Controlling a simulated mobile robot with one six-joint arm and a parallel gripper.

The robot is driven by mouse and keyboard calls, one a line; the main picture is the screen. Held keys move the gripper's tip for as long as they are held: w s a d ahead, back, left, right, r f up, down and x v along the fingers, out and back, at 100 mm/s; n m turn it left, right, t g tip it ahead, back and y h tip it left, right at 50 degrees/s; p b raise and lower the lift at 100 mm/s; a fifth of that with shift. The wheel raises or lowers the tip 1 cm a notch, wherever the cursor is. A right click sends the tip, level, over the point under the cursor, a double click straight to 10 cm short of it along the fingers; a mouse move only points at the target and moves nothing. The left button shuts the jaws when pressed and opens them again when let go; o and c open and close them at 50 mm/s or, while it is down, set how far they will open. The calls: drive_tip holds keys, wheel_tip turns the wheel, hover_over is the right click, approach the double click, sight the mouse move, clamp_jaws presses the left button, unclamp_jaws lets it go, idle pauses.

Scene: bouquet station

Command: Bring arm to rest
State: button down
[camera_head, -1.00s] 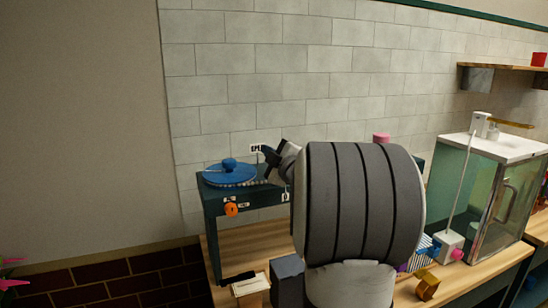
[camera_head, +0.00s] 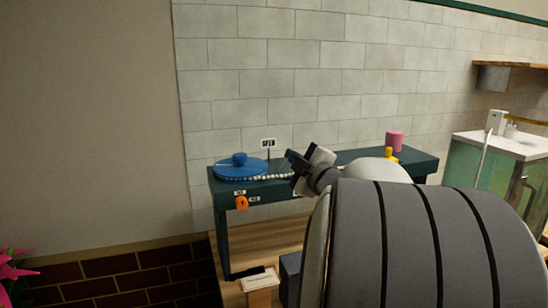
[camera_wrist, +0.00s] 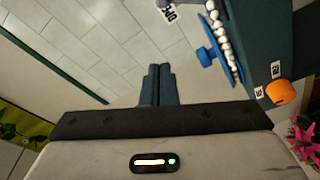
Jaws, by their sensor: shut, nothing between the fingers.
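My gripper (camera_head: 291,166) is in front of the dark teal station (camera_head: 280,188), to the right of its blue disc. In the wrist view my gripper (camera_wrist: 157,68) has its two blue fingers together, with nothing between them. A large grey part of my arm fills the lower right of the head view and hides much of the bench. The arm is raised, and the gripper points up and left in the head view.
A blue disc with a knob (camera_head: 240,168) lies on the station, edged by white beads. An orange knob (camera_head: 241,202) is on its front. A pink cylinder (camera_head: 394,140) stands at the right end. A glass tank (camera_head: 465,165) is farther right. The tiled wall (camera_head: 300,80) is behind.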

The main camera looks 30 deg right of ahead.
drive_tip(key=s+a+f+m+g+h, duration=0.2)
drive_tip(key=s+a+f+m+g, duration=0.15)
drive_tip(key=a+f+m, duration=0.2)
drive_tip(key=s+a+f+m+g+h, duration=0.1)
drive_tip(key=s+a+f+m+g, duration=0.1)
drive_tip(key=a+f+m+g, duration=0.4)
drive_tip(key=s+a+f+g+y, duration=0.1)
drive_tip(key=s+a+f+g, duration=0.2)
drive_tip(key=s+a+f, duration=0.2)
drive_tip(key=s+a+f+g+y, duration=0.2)
drive_tip(key=s+a+f, duration=0.4)
drive_tip(key=s, duration=0.5)
drive_tip(key=shift+a+f+g+y, duration=0.2)
drive_tip(key=shift+a+g+y, duration=0.1)
drive_tip(key=shift+a+g, duration=0.55)
drive_tip(key=shift+m, duration=0.25)
